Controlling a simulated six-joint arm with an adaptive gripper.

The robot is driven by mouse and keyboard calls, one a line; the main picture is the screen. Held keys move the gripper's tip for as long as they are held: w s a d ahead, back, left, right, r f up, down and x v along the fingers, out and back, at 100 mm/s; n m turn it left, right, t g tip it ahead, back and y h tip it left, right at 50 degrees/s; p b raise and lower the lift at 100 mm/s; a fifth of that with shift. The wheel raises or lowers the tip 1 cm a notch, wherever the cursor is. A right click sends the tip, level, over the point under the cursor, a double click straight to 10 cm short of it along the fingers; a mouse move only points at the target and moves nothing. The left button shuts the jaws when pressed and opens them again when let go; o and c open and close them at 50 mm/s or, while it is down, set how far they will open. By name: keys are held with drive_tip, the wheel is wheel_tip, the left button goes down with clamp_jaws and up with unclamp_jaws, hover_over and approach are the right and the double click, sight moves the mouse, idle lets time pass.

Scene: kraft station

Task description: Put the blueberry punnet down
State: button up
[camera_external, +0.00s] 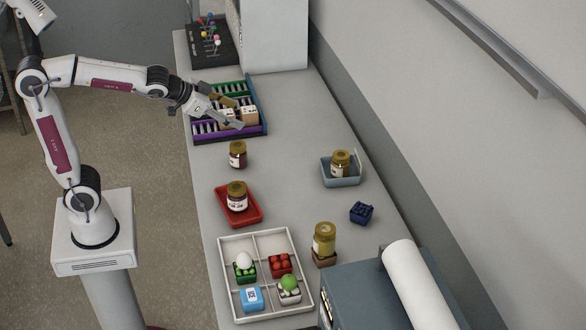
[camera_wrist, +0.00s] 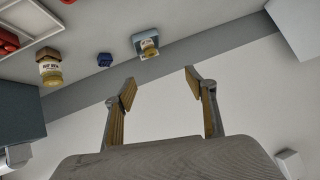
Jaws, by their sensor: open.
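The blueberry punnet (camera_external: 361,213) is a small dark blue box with dark contents. It stands by itself on the table, toward the right edge, in front of the blue-grey tray. It also shows in the wrist view (camera_wrist: 105,59) near the top left, apart from my fingers. My gripper (camera_external: 236,112) is over the crate at the far left of the table, well away from the punnet. In the wrist view my gripper (camera_wrist: 159,82) has its two fingers spread wide with nothing between them.
A blue-grey tray (camera_external: 342,182) holds a jar; a red tray (camera_external: 248,220) holds another. A jar (camera_external: 237,155) stands near the crate (camera_external: 260,128). A jar on a brown block (camera_external: 324,242) and a white divided tray (camera_external: 222,262) are in front. The table's middle is clear.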

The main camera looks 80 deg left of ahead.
drive_tip(key=s+d+f+g+h, duration=0.1)
drive_tip(key=s+d+f, duration=0.1)
drive_tip(key=s, duration=0.6)
drive_tip(key=s+d+f+g, duration=0.2)
drive_tip(key=s+f, duration=0.2)
drive_tip(key=s, duration=0.5)
drive_tip(key=s+d+f+g+h, duration=0.1)
drive_tip(key=s+d+f, duration=0.1)
drive_tip(key=s, duration=0.6)
drive_tip(key=shift+s+d+f+h, duration=0.3)
drive_tip(key=shift+d+f, duration=0.05)
drive_tip(key=shift+f, duration=0.05)
